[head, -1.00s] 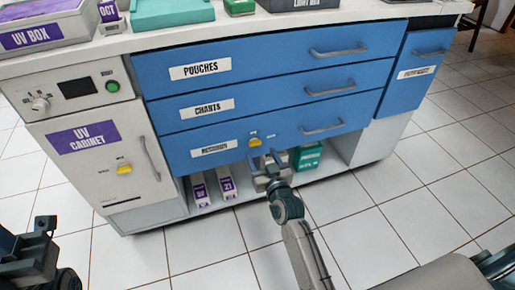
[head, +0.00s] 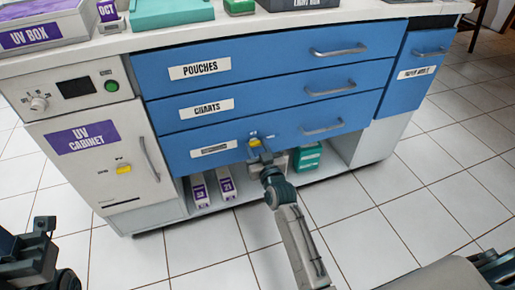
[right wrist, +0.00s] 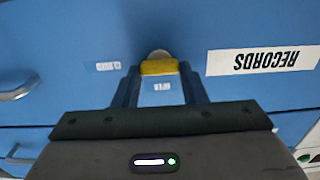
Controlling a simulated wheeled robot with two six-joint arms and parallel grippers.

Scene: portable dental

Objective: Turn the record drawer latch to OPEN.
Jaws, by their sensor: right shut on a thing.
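The record drawer (head: 290,139) is the lowest blue drawer in the head view, with a white label that reads RECORDS in the right wrist view. Its yellow latch (head: 255,142) sits on the drawer front. In the right wrist view the latch (right wrist: 159,67) lies crosswise between the two fingers of my right gripper (right wrist: 158,72), which is shut on it. A small OPEN mark (right wrist: 162,86) shows between the fingers. A second small mark (right wrist: 108,66) to the left is hard to read. Dark parts of my left arm's end (head: 40,235) show at the lower left; its fingers are unclear.
The drawer's grey handle (head: 323,128) is right of the latch. Below is an open shelf with purple-white boxes (head: 212,187) and a green box (head: 307,157). The UV cabinet (head: 95,160) stands at left, with its own yellow latch (head: 124,169). The tiled floor in front is clear.

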